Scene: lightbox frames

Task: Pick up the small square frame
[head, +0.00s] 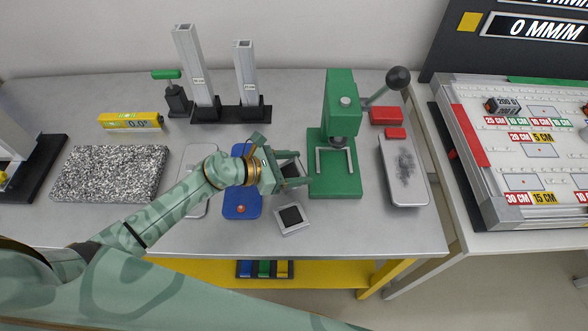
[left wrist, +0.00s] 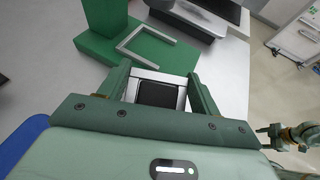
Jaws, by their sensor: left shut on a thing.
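A small square frame with a pale rim and dark middle (left wrist: 158,94) sits between the two fingers of my left gripper (left wrist: 160,88) in the left wrist view. The fingers are shut on its two sides. In the head view my left gripper (head: 298,169) is just left of the green press, with the dark middle of the held piece (head: 289,168) partly covered by the fingers. A similar pale-rimmed square piece (head: 292,218) lies flat on the table in front of it. My right gripper (left wrist: 275,137) shows small at the right of the left wrist view; its jaws are unclear.
The green press (head: 338,185) with a U-shaped metal guide stands right of my left gripper. A grey tray (head: 410,192) lies beyond it, and a blue mat (head: 241,204) lies to the left. A speckled slab (head: 110,172) is at far left. The front table strip is mostly clear.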

